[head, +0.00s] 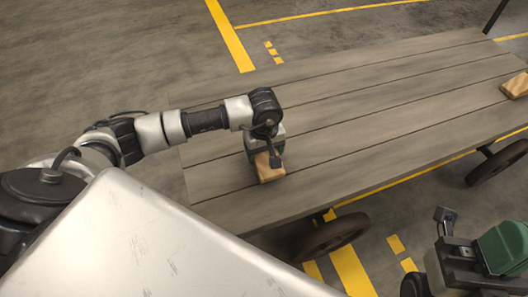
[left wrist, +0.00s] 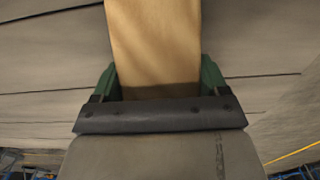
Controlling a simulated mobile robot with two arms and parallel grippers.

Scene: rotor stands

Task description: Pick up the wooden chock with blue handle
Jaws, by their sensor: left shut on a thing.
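A light wooden chock (head: 269,170) lies on the grey plank cart bed, near its front edge. My left gripper (head: 272,158) is over it, pointing down, and is shut on it. In the left wrist view the wooden chock (left wrist: 155,45) sits between the two green fingers, which flank it on both sides. No blue handle shows on it in either view. My right gripper (head: 460,240) is partly in view at the bottom right of the head view, away from the cart bed; its jaw state is unclear.
The plank cart bed (head: 370,110) is mostly bare between the held chock and a second wooden block (head: 516,86) at its right. Cart wheels (head: 334,235) show below the front edge. The floor has yellow lines.

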